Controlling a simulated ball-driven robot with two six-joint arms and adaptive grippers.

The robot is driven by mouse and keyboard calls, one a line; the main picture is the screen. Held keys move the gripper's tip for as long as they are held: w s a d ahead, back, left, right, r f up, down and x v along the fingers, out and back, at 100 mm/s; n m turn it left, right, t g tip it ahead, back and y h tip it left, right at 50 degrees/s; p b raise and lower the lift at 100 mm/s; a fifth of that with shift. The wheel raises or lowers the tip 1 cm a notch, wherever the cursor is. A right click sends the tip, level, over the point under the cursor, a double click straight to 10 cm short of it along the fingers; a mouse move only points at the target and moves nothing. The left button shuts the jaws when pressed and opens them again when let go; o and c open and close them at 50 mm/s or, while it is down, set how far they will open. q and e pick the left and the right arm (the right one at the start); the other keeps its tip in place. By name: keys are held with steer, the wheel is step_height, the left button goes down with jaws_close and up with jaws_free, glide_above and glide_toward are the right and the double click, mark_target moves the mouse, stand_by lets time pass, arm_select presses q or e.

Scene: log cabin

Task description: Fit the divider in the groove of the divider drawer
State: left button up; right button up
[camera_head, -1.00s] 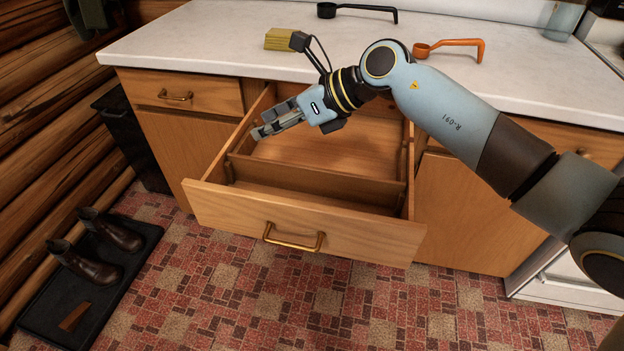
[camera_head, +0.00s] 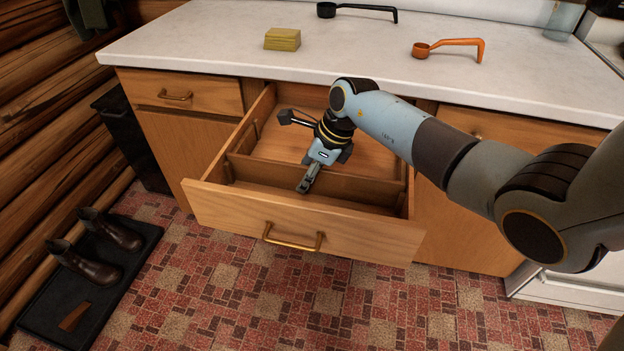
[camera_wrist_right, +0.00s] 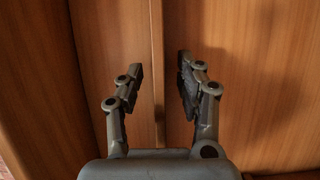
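The divider drawer (camera_head: 215,199) is pulled out below the counter. The divider (camera_head: 373,191), a long wooden board, stands across its inside, parallel to the front panel. I cannot tell whether its ends sit in the groove. My right gripper (camera_head: 306,188) is at the middle of the divider and hides part of it. In the right wrist view the right gripper (camera_wrist_right: 160,80) is open. The divider's thin edge (camera_wrist_right: 157,50) runs between its two fingers, with a gap on each side. My left gripper is not in view.
Dark boots (camera_head: 85,268) stand on a black mat at the lower left, with a small brown wedge (camera_head: 75,316).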

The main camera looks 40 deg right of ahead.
steer(key=shift+w+a+f, duration=0.15)
steer(key=shift+f, duration=0.5)
jaws_close()
steer(key=shift+r, duration=0.1)
